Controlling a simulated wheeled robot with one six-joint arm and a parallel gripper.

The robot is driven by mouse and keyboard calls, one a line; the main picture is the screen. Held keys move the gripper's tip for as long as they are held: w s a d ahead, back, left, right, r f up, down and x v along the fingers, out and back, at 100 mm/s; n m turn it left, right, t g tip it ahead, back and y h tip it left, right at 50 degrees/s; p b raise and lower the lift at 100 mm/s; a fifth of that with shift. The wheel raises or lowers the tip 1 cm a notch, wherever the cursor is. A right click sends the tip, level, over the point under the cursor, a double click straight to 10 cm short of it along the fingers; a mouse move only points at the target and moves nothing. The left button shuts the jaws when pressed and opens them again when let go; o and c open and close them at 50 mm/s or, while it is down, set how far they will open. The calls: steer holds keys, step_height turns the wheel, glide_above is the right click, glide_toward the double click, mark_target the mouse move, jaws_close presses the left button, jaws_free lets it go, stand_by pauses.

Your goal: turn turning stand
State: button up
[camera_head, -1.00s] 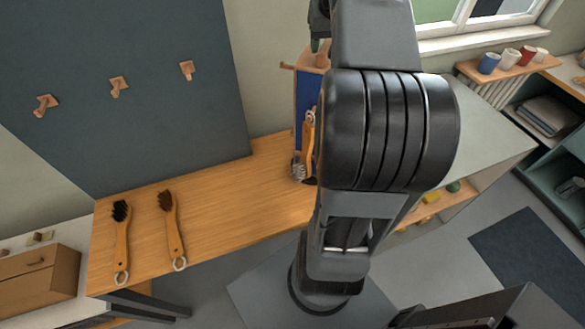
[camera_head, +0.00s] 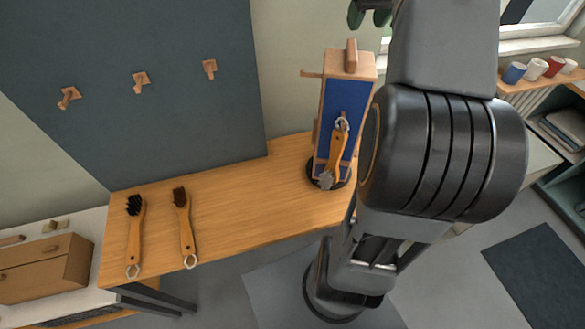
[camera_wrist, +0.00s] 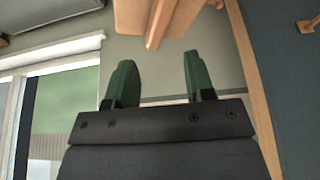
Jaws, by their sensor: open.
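The turning stand (camera_head: 346,92) is an upright wooden post with blue faces on a round dark base, at the right end of the wooden bench. Wooden pegs stick out near its top, and a brush (camera_head: 337,150) with a wooden handle hangs by its ring on the blue face towards me. My gripper (camera_head: 370,12) is at the top edge of the head view, above and right of the stand's top. In the wrist view my gripper (camera_wrist: 156,80) has its two green fingers apart with nothing between them. A wooden part (camera_wrist: 150,22), seemingly of the stand, lies just beyond the fingertips.
Two brushes, one black-bristled (camera_head: 135,232) and one brown-bristled (camera_head: 184,225), lie on the left of the bench (camera_head: 240,205). A dark wall board (camera_head: 150,40) carries three wooden pegs. Several cups (camera_head: 535,68) stand on a shelf at the right. The bench middle is clear.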

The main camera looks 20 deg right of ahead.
steer(key=v, duration=0.5)
steer(key=a+f, duration=1.1)
steer(key=f, duration=0.4)
steer(key=s+a+f+b, duration=0.2)
steer(key=a+f, duration=0.1)
steer(key=f, duration=0.4)
steer(key=s+a+f+n+b, duration=0.1)
steer(key=s+a+f+b, duration=0.1)
steer(key=f, duration=0.5)
steer(key=s+a+f+g+b, duration=0.1)
steer(key=s+a+f+b, duration=0.1)
steer(key=f, duration=0.5)
steer(key=shift+s+a+n+y+b, duration=0.3)
steer(key=shift+a+b, duration=0.5)
steer(key=shift+b, duration=0.25)
steer(key=shift+c, duration=0.4)
